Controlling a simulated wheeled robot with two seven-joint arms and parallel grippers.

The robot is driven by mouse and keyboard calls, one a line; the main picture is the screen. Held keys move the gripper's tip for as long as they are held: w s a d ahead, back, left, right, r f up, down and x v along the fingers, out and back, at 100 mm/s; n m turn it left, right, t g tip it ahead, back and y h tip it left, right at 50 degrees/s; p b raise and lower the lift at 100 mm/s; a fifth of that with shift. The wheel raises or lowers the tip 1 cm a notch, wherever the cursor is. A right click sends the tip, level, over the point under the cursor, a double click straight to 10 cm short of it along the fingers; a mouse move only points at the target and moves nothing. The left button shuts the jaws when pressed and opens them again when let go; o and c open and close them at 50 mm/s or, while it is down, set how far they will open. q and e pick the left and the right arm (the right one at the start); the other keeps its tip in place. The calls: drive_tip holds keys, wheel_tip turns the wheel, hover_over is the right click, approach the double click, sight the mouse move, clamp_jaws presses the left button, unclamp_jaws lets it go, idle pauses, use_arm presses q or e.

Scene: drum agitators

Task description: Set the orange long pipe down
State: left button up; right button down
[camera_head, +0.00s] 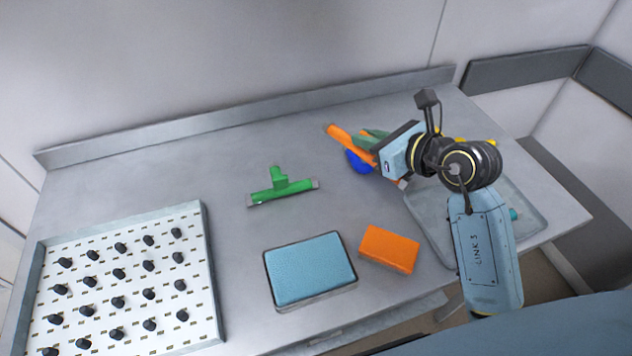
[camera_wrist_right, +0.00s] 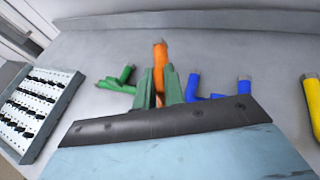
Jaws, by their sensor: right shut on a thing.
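The orange long pipe (camera_head: 343,134) is in the jaws of my right gripper (camera_head: 372,143) near the back right of the table in the head view. Its free end points up and left. In the right wrist view the pipe (camera_wrist_right: 160,58) stands out between the two green fingers of the right gripper (camera_wrist_right: 161,85), which are shut on it. Whether the pipe touches the table is hard to tell. My left gripper is not in view.
A blue pipe (camera_head: 357,163) lies beside the gripper. A green tee pipe (camera_head: 281,186) lies mid-table. A grey tray (camera_head: 424,212) is under my right arm. An orange block (camera_head: 389,249), a blue pad (camera_head: 310,270) and a white pegged board (camera_head: 190,262) sit in front. A yellow pipe (camera_wrist_right: 314,98) lies right.

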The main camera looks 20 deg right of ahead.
wheel_tip(320, 180, down, 10)
drive_tip(key=shift+r+b, duration=0.1)
drive_tip(key=shift+b, duration=0.9)
drive_tip(key=c, duration=1.5)
unclamp_jaws()
drive_tip(key=shift+f, duration=0.2)
